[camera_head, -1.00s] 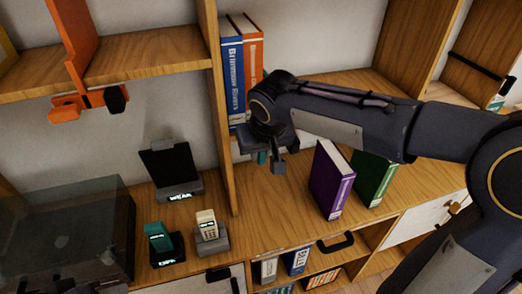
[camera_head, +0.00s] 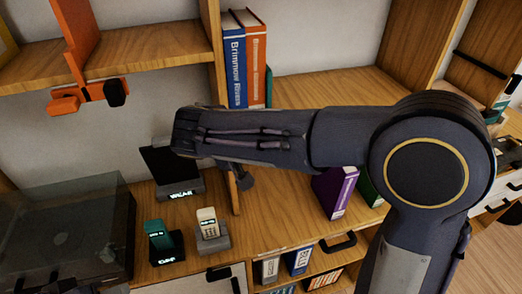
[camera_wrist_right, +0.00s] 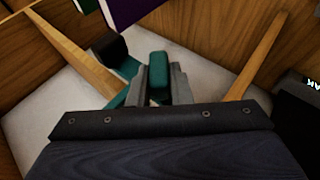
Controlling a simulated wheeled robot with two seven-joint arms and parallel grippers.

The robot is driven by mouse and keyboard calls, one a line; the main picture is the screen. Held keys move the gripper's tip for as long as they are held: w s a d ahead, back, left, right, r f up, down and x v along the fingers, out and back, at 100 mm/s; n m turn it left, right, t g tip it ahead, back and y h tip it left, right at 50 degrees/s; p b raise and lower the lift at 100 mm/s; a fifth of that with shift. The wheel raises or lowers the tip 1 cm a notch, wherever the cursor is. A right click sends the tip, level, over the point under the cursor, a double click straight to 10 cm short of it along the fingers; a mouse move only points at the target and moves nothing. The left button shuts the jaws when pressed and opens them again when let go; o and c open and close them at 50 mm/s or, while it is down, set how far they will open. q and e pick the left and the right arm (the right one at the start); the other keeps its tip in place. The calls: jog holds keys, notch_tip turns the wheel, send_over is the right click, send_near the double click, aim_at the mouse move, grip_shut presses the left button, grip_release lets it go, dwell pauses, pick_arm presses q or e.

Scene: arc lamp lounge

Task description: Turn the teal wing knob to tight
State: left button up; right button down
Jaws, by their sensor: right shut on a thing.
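The teal wing knob (camera_wrist_right: 159,76) shows in the right wrist view as an upright teal piece between the two grey fingers of my right gripper (camera_wrist_right: 159,88). The fingers are shut on it. A teal part with a dark round end (camera_wrist_right: 108,52) lies just left of the fingers. In the head view my right forearm and wrist cover the knob and the fingers; only a dark piece (camera_head: 244,179) shows below the wrist, beside the wooden upright. The knob's markings and exact angle are hidden. My left gripper is not in view.
An orange clamp with a dark knob (camera_head: 116,92) hangs at the upper left. A teal device (camera_head: 157,237) and a cream device (camera_head: 207,222) stand below. Blue (camera_head: 234,62) and orange (camera_head: 254,55) books stand behind my arm; a purple book (camera_head: 335,190) is below it.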

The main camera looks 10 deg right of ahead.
jog(key=h, duration=0.1)
jog(key=n+h+b, duration=0.1)
jog(key=h, duration=0.1)
jog(key=t+h+b, duration=0.1)
jog(key=h, duration=0.1)
jog(key=shift+a+f, duration=0.25)
jog(key=shift+f, duration=0.15)
jog(key=shift+f+n+t+h+b, duration=0.1)
jog(key=shift+n+t+h+b, duration=0.6)
jog(key=shift+h, duration=1)
jog(key=c, duration=1.3)
grip_release()
jog(key=shift+b+v, duration=0.55)
jog(key=shift+v, duration=3.35)
jog(key=shift+f, duration=0.1)
jog(key=shift+a, duration=0.1)
